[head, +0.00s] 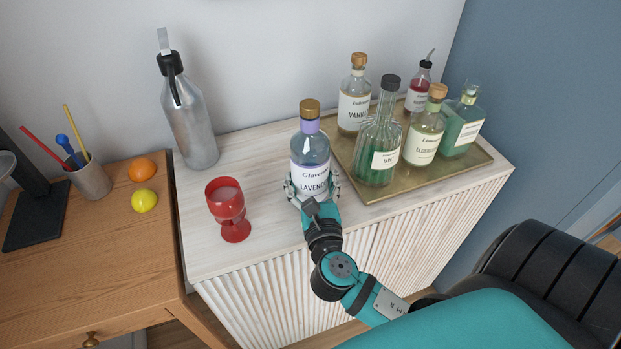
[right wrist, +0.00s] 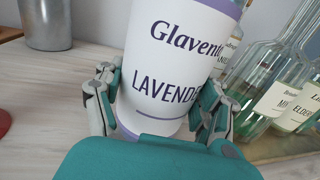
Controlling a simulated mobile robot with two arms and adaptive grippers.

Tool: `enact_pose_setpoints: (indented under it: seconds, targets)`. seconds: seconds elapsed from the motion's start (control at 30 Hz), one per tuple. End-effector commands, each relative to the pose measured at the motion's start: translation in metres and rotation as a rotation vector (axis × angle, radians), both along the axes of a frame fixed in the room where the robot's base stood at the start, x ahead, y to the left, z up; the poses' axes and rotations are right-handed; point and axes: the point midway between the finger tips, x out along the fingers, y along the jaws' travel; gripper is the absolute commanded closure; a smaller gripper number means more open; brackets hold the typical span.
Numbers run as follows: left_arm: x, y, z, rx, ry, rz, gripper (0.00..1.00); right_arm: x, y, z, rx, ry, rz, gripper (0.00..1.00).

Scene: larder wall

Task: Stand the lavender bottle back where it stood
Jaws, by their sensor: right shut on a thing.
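The lavender bottle (head: 311,148) has a purple neck, a gold cap and a white label. It is upright on or just above the pale cabinet top, left of the brass tray; I cannot tell whether its base touches. My right gripper (head: 314,189) is shut around its lower part. In the right wrist view the bottle's label (right wrist: 172,65) fills the middle, with a finger on each side of the right gripper (right wrist: 158,108). The brass tray (head: 440,182) holds several bottles. My left gripper is not in view.
On the tray are the mint bottle (head: 377,145), vanilla bottle (head: 353,100), elderflower bottle (head: 425,135), a green bottle (head: 461,128) and a red one (head: 418,95). A red goblet (head: 228,208) and a metal flask (head: 190,125) stand to the left.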

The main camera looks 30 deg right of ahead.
Motion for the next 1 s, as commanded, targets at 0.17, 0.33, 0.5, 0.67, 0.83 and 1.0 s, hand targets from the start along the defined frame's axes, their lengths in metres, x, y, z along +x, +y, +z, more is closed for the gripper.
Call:
enact_pose_setpoints:
  seconds: [0.17, 0.33, 0.5, 0.67, 0.83, 1.0]
  targets:
    - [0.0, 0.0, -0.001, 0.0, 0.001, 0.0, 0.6, 0.0, 0.0, -0.002, 0.0, 0.0, 0.0, 0.23]
    - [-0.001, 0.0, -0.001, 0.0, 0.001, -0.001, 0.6, 0.0, 0.0, -0.002, 0.0, 0.0, 0.0, 0.04]
    - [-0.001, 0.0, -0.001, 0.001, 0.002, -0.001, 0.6, 0.0, 0.0, -0.002, 0.0, 0.0, 0.0, 0.04]
    - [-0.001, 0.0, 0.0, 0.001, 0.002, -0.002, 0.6, -0.002, 0.001, 0.0, 0.001, 0.001, 0.001, 0.04]
    - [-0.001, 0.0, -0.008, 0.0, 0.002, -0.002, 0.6, -0.025, 0.012, -0.003, 0.003, 0.003, 0.002, 0.04]
    - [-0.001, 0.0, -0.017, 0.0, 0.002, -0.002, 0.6, -0.06, 0.027, -0.004, 0.005, 0.003, 0.0, 0.04]
